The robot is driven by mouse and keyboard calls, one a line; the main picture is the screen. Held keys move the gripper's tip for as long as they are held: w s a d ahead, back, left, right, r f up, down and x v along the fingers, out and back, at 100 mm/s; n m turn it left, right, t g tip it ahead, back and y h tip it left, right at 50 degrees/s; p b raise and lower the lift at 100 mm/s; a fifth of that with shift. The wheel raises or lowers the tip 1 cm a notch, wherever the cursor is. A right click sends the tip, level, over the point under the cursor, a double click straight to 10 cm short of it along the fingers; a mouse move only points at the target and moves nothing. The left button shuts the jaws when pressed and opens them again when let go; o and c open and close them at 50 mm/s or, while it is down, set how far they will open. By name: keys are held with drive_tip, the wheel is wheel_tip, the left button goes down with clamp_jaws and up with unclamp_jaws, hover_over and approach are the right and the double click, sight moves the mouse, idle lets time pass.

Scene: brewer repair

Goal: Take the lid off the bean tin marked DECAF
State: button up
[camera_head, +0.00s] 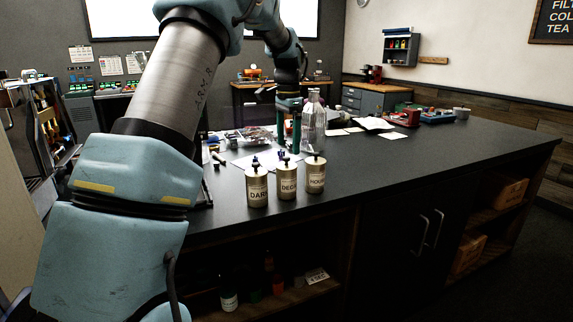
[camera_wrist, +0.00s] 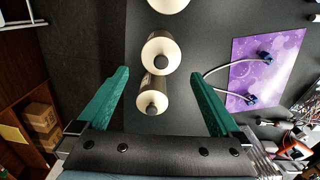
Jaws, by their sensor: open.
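The DECAF tin (camera_head: 288,186) is the middle of three pale metal tins near the counter's front edge, upright, its lid on with a dark knob. In the wrist view it appears to be the middle tin (camera_wrist: 160,44), seen from above. My gripper (camera_head: 289,147) points down with its green fingers spread and nothing between them. In the head view it appears above or behind the DECAF tin; its exact height is hard to tell. In the wrist view the fingertips (camera_wrist: 161,72) lie either side of the row, with the DECAF tin near the line between them.
The DARK tin (camera_head: 257,190) stands left of it and the HOUSE tin (camera_head: 315,179) right, both close by and lidded. A clear bottle (camera_head: 313,125) stands behind. A purple mat (camera_wrist: 262,65) with cables lies to the side. The counter's right part (camera_head: 420,165) is clear.

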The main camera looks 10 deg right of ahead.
sight(286, 162)
drive_tip(key=shift+f+p, duration=1)
drive_tip(key=shift+f, duration=1.6)
drive_tip(key=c, duration=1.2)
drive_tip(key=shift+o, duration=0.2)
drive_tip(key=shift+r, duration=0.1)
